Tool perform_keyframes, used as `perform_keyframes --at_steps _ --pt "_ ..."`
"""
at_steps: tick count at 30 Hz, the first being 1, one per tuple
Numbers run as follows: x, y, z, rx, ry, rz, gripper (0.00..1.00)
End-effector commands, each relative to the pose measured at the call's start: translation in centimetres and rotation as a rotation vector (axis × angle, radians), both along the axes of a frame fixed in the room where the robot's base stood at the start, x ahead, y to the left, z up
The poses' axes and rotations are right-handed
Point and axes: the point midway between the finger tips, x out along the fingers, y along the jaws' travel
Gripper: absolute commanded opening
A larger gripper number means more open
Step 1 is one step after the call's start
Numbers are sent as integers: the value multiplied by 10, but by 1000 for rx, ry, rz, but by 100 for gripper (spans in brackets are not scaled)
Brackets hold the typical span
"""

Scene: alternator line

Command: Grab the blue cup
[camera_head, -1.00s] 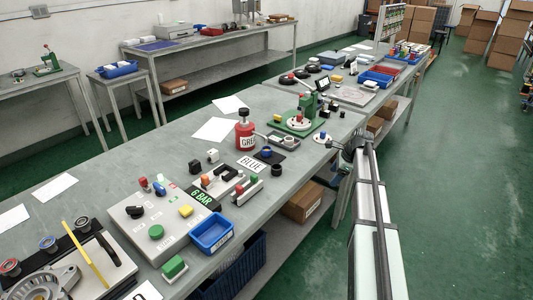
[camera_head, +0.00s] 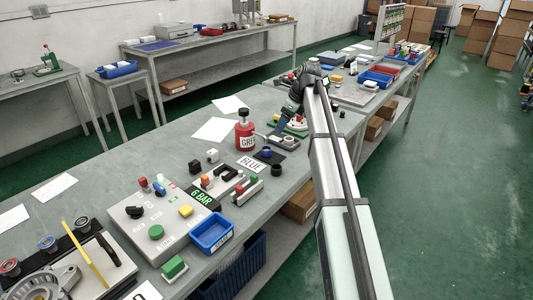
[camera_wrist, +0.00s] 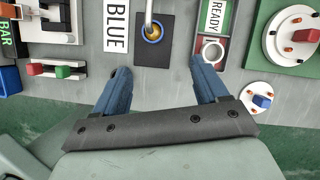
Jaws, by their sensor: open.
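The blue cup (camera_head: 265,152) stands on a black mat beside the BLUE label, in the middle of the near bench. In the wrist view a round piece with a blue rim and yellowish inside (camera_wrist: 152,33) sits on the black square, a thin grey tube ending over it. My gripper (camera_wrist: 160,70) is open and empty, with two blue fingers spread apart. The cup is beyond the fingertips and between them sideways, not touched. In the head view my wrist is over the bench behind the cup, and its fingers are hard to make out.
A small black cup (camera_head: 277,169) stands near the bench's front edge.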

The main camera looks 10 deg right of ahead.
Motion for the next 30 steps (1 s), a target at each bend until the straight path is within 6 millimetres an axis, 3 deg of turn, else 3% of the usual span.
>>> perform_keyframes --at_steps 5,18,30 --pt "1 14 0 4 8 -4 73" --pt "14 36 -62 3 8 -4 73" --pt "16 44 -81 3 6 -4 73"
